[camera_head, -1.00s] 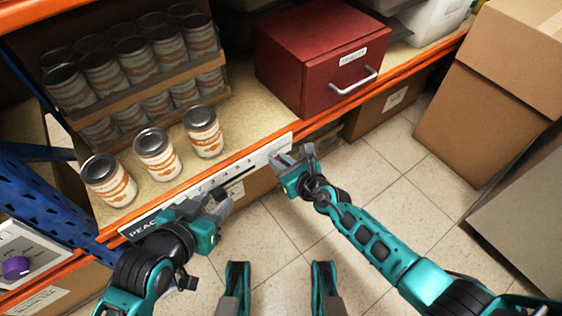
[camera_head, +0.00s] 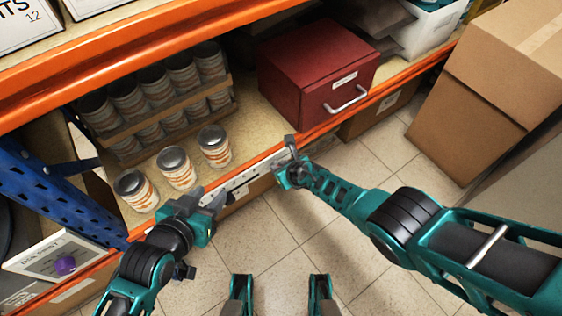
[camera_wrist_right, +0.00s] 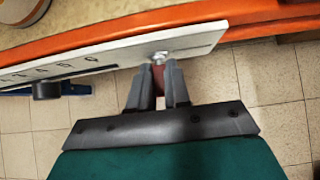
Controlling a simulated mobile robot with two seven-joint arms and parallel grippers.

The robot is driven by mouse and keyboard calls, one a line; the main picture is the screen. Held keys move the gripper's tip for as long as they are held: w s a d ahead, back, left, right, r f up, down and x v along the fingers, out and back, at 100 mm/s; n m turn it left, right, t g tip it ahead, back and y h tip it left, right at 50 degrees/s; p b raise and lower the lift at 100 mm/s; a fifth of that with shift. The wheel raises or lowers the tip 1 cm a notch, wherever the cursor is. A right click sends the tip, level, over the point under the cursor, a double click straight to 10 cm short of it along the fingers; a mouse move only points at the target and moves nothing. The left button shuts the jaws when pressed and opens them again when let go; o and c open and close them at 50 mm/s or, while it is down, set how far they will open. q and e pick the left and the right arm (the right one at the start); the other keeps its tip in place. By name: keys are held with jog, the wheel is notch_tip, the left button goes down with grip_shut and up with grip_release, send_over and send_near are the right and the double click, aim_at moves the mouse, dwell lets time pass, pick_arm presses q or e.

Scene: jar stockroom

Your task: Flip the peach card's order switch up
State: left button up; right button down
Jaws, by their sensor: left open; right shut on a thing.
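The peach card (camera_wrist_right: 95,60) is a white strip along the orange shelf edge, with numbers, a slot and a black slider knob (camera_wrist_right: 47,90). In the head view the card (camera_head: 235,184) is partly hidden by my grippers. The order switch (camera_wrist_right: 158,78) is a small reddish lever below a metal pivot at the card's right end. It hangs downward between my right fingers. My right gripper (camera_wrist_right: 158,72) is shut on it; in the head view the right gripper (camera_head: 289,152) covers the switch. My left gripper (camera_head: 214,200) is open and empty, in front of the card's left part.
Three cans (camera_head: 176,168) stand near the shelf edge, before a crate (camera_head: 150,128) full of cans. A red drawer box (camera_head: 315,75) stands right of them. Cardboard boxes (camera_head: 500,85) are at the right. A panel with a purple knob (camera_head: 65,265) is at lower left.

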jog(key=shift+a+r+g+h, duration=0.25)
jog(key=shift+a+g+h, duration=0.15)
jog(key=shift+g, duration=0.4)
jog(key=shift+w+r+g+h+b, duration=0.15)
jog(key=shift+g+h+b, duration=0.3)
jog(key=shift+g+b, duration=0.15)
jog(key=shift+w+r+g+h+b, duration=0.1)
jog(key=shift+g+h+b, duration=0.35)
jog(key=shift+g+b, duration=0.1)
jog(key=c, duration=1.1)
grip_release()
jog(key=shift+d, duration=0.1)
jog(key=shift+r, duration=0.1)
jog(key=shift+r, duration=0.1)
